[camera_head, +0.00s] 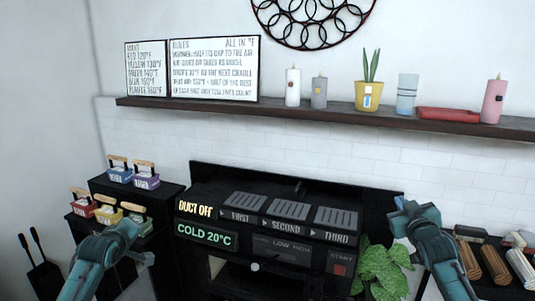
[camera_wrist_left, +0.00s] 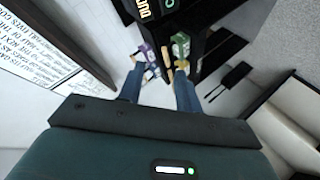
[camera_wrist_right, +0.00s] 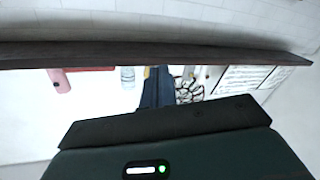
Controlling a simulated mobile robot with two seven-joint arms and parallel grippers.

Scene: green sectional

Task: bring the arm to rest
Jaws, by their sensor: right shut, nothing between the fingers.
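My right arm comes up at the lower right in the head view. Its gripper (camera_head: 408,205) is raised in front of the wall below the shelf, and its fingers are together and empty in the right wrist view (camera_wrist_right: 157,85). My left arm comes in at the lower left. Its gripper (camera_head: 143,258) is in front of the black side stand, and the left wrist view shows its two fingers (camera_wrist_left: 158,88) apart, with handled blocks visible beyond them. I see nothing held between them.
A black console (camera_head: 260,228) reads "DUCT OFF" and "COLD 20°C". Blocks with wooden handles, such as the purple one (camera_head: 146,182), stand on the left. A dark shelf (camera_head: 300,113) bears candles and signs. A leafy plant (camera_head: 385,268) is beside my right arm; wooden-looking rolls (camera_head: 494,264) lie right of it.

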